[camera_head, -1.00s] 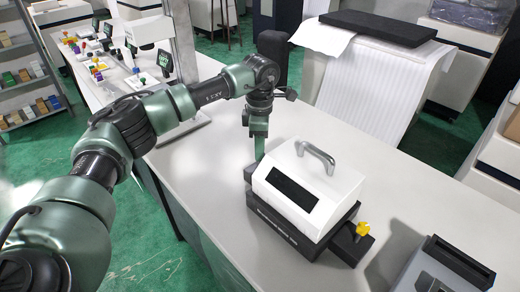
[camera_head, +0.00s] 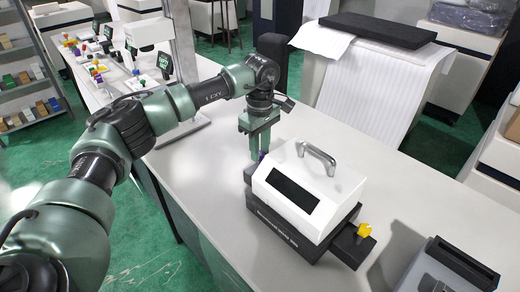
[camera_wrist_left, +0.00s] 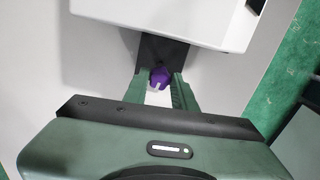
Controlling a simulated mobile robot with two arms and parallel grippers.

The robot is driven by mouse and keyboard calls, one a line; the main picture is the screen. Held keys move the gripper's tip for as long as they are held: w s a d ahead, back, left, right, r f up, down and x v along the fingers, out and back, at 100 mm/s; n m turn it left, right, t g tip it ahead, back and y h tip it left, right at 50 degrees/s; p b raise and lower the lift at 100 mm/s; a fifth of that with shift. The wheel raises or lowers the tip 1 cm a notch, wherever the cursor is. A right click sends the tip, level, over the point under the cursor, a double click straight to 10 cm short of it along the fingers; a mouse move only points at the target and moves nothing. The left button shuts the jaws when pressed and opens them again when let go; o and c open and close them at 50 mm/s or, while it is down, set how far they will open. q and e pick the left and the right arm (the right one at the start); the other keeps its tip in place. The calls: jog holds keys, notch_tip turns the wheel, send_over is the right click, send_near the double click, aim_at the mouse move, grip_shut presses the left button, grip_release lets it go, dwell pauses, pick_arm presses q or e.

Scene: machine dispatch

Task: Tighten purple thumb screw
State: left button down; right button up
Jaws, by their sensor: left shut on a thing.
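The purple thumb screw (camera_wrist_left: 159,77) shows in the left wrist view between my left gripper's fingertips (camera_wrist_left: 160,80), next to the dark bracket (camera_wrist_left: 162,48) on the machine's side. In the head view only a bit of the purple screw (camera_head: 262,154) shows at the fingertips. My left gripper (camera_head: 258,153) points down at the machine's far left side and is shut on the screw. The machine has a white cover (camera_head: 323,188) with a metal handle and a black base (camera_head: 285,228). My right gripper is not in view.
A yellow thumb screw (camera_head: 364,229) sits on the machine's near right bracket. A grey device (camera_head: 440,272) stands at the table's lower right. The white table (camera_head: 430,190) is clear behind and right of the machine. More screws and stands line the back left.

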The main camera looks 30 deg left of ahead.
pick_arm(q)
jog(key=shift+a, duration=0.1)
dwell(0.4)
jog(key=c, duration=1.1)
grip_release()
jog(key=shift+c, duration=0.2)
notch_tip(320, 180, up, 8)
jog(key=shift+f+b, duration=0.1)
jog(key=shift+b, duration=0.4)
